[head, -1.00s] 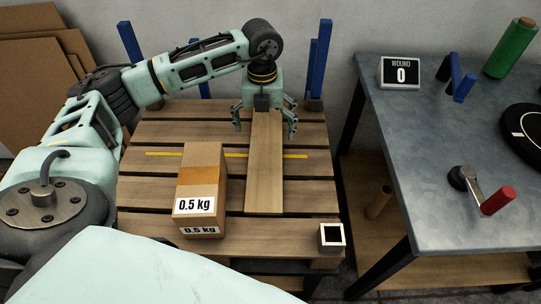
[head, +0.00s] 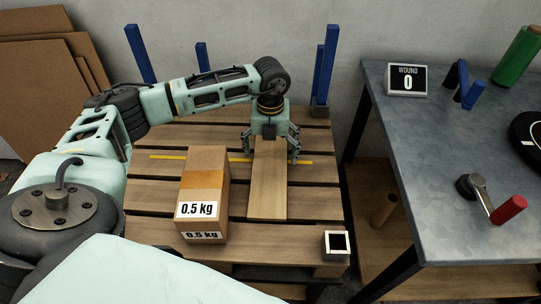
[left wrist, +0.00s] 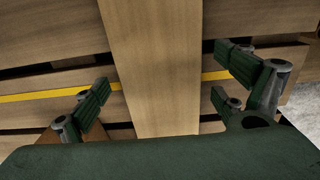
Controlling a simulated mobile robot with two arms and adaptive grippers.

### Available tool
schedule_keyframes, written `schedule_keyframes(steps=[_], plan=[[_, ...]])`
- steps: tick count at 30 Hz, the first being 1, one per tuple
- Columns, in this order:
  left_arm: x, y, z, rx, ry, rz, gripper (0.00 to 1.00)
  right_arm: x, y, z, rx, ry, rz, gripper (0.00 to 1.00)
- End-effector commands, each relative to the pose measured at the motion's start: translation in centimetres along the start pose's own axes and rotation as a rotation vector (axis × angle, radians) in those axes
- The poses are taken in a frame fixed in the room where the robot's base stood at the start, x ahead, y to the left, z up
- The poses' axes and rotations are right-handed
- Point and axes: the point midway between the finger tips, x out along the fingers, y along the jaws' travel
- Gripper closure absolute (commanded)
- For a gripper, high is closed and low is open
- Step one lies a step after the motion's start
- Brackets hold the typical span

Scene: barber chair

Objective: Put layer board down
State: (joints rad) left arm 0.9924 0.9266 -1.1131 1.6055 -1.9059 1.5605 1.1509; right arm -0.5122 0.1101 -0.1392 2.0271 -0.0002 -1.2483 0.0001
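The layer board (head: 267,195), a long light-brown plank, lies flat across the slats of the wooden pallet (head: 315,204). It crosses the yellow line (head: 167,157) on the pallet. My left gripper (head: 270,155) points down over the board's far part, which its body hides in the head view. In the left wrist view the board (left wrist: 155,65) runs between the spread fingers, with a gap on both sides. The gripper is open. My right gripper is not in view.
A cardboard box (head: 203,195) marked 0.5 kg stands left of the board. A small black-and-white square block (head: 336,244) sits at the pallet's near right corner. Blue posts (head: 324,65) rise behind. A grey table (head: 430,150) stands to the right.

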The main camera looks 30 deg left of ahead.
Motion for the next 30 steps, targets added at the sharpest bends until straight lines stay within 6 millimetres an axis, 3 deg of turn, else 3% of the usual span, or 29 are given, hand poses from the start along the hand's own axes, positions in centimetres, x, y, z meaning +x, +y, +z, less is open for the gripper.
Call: schedule_keyframes(steps=[17,25,30], plan=[[-0.1,0.0,0.0,0.0,-0.001,-0.002,0.64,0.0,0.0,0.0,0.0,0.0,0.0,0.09],[-0.4,-0.1,0.1,0.0,-0.002,-0.002,0.66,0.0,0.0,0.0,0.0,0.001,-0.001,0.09],[-2.1,-0.1,0.1,0.0,-0.003,-0.003,0.66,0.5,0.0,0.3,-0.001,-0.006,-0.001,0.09]])
